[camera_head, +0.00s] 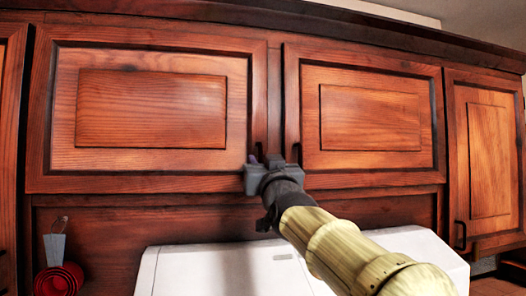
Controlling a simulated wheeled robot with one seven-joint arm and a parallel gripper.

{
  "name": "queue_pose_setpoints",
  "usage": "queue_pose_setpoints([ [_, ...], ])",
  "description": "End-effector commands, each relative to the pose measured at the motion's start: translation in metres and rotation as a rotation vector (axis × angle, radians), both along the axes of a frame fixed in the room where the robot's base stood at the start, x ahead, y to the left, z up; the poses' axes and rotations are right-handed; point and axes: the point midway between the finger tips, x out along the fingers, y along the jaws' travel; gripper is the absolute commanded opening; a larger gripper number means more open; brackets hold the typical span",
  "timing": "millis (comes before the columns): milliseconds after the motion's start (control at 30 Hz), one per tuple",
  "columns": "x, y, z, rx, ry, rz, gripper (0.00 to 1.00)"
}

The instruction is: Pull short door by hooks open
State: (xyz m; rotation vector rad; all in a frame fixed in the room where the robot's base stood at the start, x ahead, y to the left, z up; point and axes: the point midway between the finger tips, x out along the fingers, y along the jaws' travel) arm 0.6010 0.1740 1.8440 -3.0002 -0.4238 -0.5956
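Two short, wide wooden cabinet doors hang side by side in the upper row: a left short door (150,110) and a right short door (370,118). Both look shut. A hook (65,219) with red measuring cups (58,279) hanging from it is on the wood panel below the left door. My gripper (271,162) is up at the lower inner corners of the two doors, in front of the gap between them. Dark handle parts (258,149) show just behind it. The gripper body hides its fingertips, so I cannot tell whether it holds a handle.
A white appliance (220,270) stands below the short doors, under my arm. A taller cabinet door (489,160) with a dark handle (460,236) is at the right. Another cabinet edge (10,130) is at the far left. The space in front of the left door is clear.

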Motion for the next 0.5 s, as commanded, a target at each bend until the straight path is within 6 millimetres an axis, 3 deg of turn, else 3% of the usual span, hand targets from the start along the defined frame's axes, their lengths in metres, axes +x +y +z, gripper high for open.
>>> queue_pose_setpoints([
  [367,0.0075,0.0018,0.0026,0.001,-0.001,-0.001,0.32],
  [500,0.0073,0.0018,0.0027,0.0,0.0,-0.001,0.08],
])
